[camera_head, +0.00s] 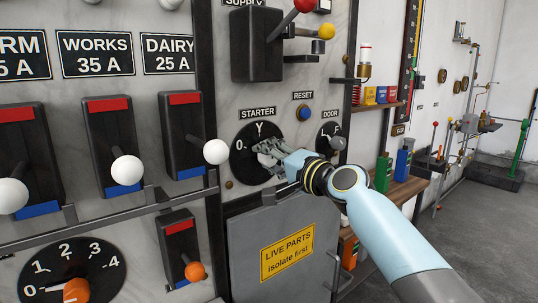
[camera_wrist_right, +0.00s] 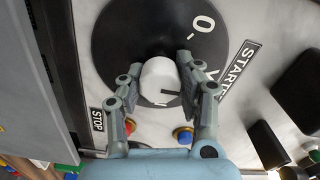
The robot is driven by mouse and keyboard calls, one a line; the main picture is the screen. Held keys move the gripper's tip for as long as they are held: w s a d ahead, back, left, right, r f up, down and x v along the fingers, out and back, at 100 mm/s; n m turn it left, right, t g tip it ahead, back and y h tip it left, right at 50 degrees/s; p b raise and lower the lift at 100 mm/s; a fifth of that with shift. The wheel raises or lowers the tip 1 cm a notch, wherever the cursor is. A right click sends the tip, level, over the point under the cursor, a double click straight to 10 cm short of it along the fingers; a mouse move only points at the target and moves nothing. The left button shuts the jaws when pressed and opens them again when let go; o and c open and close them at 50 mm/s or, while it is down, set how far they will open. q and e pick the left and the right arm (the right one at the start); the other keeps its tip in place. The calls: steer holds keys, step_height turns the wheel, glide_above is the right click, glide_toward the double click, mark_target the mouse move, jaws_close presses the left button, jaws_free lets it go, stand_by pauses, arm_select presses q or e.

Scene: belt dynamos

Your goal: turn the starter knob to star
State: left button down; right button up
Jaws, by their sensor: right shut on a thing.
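The starter dial (camera_head: 241,164) is a round black disc under the STARTER label (camera_head: 258,113), with O at its left and Y at its top. My right gripper (camera_head: 264,153) covers the dial's middle and right in the head view. In the right wrist view the starter knob (camera_wrist_right: 159,78) is a pale round knob at the centre of the black dial (camera_wrist_right: 118,40). The fingers of my right gripper (camera_wrist_right: 159,70) are on either side of it, shut on it. A dark line marks the knob's face; its exact setting is unclear. My left gripper is out of view.
A blue RESET button (camera_head: 305,113) and the DOOR switch (camera_head: 336,143) are close on the right. A lever switch (camera_head: 257,45) is above. A grey LIVE PARTS door (camera_head: 245,235) is below. Breaker levers with white balls (camera_head: 127,170) project on the left.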

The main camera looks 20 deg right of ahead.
stand_by(0.5)
steer(key=o, duration=1.2)
steer(key=shift+c, duration=0.2)
steer(key=shift+s+d, duration=0.1)
steer(key=v, duration=1.2)
steer(key=shift+f, duration=0.1)
